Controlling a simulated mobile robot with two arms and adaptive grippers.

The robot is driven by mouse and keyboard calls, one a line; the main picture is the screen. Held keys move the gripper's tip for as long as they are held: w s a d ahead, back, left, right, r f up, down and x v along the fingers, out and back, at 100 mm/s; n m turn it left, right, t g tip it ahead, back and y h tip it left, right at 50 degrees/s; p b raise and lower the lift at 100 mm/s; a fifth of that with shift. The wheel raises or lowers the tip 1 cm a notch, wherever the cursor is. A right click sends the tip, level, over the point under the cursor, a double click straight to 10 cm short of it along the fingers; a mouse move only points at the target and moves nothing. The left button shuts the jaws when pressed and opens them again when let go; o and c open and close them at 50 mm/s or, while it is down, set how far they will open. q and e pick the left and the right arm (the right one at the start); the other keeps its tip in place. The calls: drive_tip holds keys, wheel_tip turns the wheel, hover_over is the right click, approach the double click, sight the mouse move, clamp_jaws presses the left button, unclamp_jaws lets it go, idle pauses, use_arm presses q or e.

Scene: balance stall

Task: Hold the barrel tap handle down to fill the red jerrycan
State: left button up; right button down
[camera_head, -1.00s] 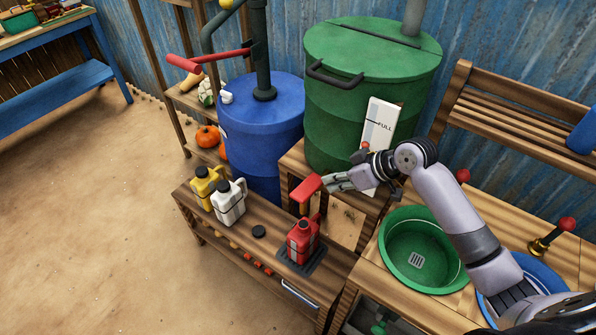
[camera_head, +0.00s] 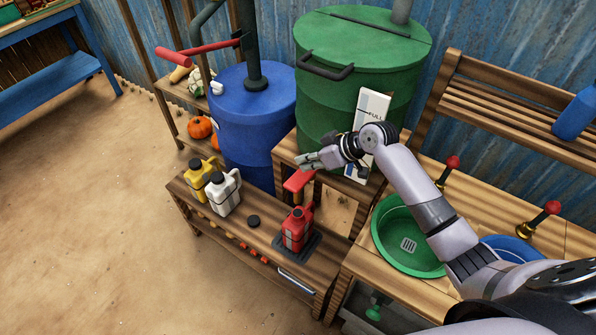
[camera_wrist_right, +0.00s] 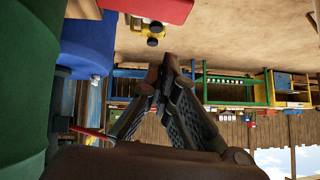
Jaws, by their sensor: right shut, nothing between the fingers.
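The green barrel (camera_head: 340,105) stands on a wooden stand, with a white "FULL" board (camera_head: 373,105) at its front. The red tap handle (camera_head: 297,181) juts out below it; a red block, apparently this handle, shows at the top of the right wrist view (camera_wrist_right: 160,8). The red jerrycan (camera_head: 296,232) stands upright on a dark pad (camera_head: 314,244), below the handle. My right gripper (camera_head: 303,163) is shut and empty, just above the handle; I cannot tell whether they touch. Its closed fingers show in the right wrist view (camera_wrist_right: 168,62). My left gripper is out of view.
Yellow (camera_head: 201,176) and white (camera_head: 224,193) jerrycans stand at the bench's left end. A black cap (camera_head: 253,221) lies on the bench. A blue barrel (camera_head: 255,125) with a red-handled pump stands behind. A green basin (camera_head: 385,250) is to the right.

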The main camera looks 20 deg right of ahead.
sight(298, 183)
drive_tip(key=x, duration=0.3)
drive_tip(key=shift+w+a+f+p, duration=0.1)
drive_tip(key=shift+w+a+p, duration=0.1)
drive_tip(key=shift+p, duration=0.1)
drive_tip(key=f, duration=0.2)
drive_tip(key=shift+s+f+p, duration=0.25)
drive_tip(key=shift+f+p, duration=0.05)
drive_tip(key=shift+p, duration=0.05)
drive_tip(key=shift+f, duration=0.7)
